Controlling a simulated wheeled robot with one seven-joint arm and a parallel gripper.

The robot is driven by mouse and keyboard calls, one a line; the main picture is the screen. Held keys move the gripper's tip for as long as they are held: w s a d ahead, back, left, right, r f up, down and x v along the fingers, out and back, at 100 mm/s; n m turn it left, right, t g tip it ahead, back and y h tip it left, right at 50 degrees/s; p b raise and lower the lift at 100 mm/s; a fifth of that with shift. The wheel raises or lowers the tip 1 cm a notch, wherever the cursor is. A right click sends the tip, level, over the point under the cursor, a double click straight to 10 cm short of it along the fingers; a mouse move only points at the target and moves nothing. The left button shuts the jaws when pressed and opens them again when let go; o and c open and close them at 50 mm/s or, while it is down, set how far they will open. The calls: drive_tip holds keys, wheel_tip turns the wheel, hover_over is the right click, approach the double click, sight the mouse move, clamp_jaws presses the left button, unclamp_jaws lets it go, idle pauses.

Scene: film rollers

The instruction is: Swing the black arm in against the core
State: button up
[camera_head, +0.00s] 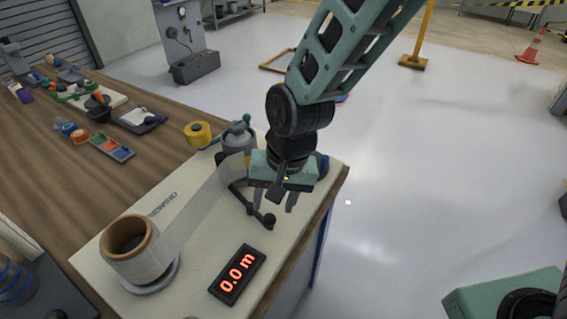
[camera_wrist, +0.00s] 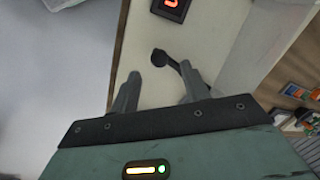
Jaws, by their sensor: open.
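The black arm (camera_head: 240,198) lies low over the cream board, running from beside the film to a round knob (camera_head: 268,222) near the board's right side. The knob also shows in the wrist view (camera_wrist: 158,57), just ahead of the fingers. My gripper (camera_head: 271,203) is open and empty, pointing down close to the knob; contact is not clear. In the wrist view my two fingers (camera_wrist: 160,86) are spread apart. A grey upright roller (camera_head: 238,138), perhaps the core, stands behind my gripper, partly hidden. Film (camera_head: 200,205) stretches to it from the roll on a brown tube (camera_head: 130,238).
A black display (camera_head: 238,275) reading 0.0 m lies on the cream board (camera_head: 195,280). Yellow tape (camera_head: 198,133), a tray of coloured pieces (camera_head: 112,147) and several tools sit on the wooden bench (camera_head: 165,118). Open floor (camera_head: 420,185) lies to the right.

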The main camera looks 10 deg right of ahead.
wheel_tip(320, 180, up, 10)
drive_tip(key=d, duration=0.2)
drive_tip(key=shift+r, duration=0.2)
drive_tip(key=shift+s, duration=0.1)
drive_tip(key=s+d+n+h, duration=0.1)
drive_tip(key=s+d+n, duration=0.7)
drive_tip(key=s, duration=0.6)
drive_tip(key=shift+d+n+h, duration=0.3)
drive_tip(key=shift+d+n, duration=0.1)
drive_tip(key=shift+d, duration=0.25)
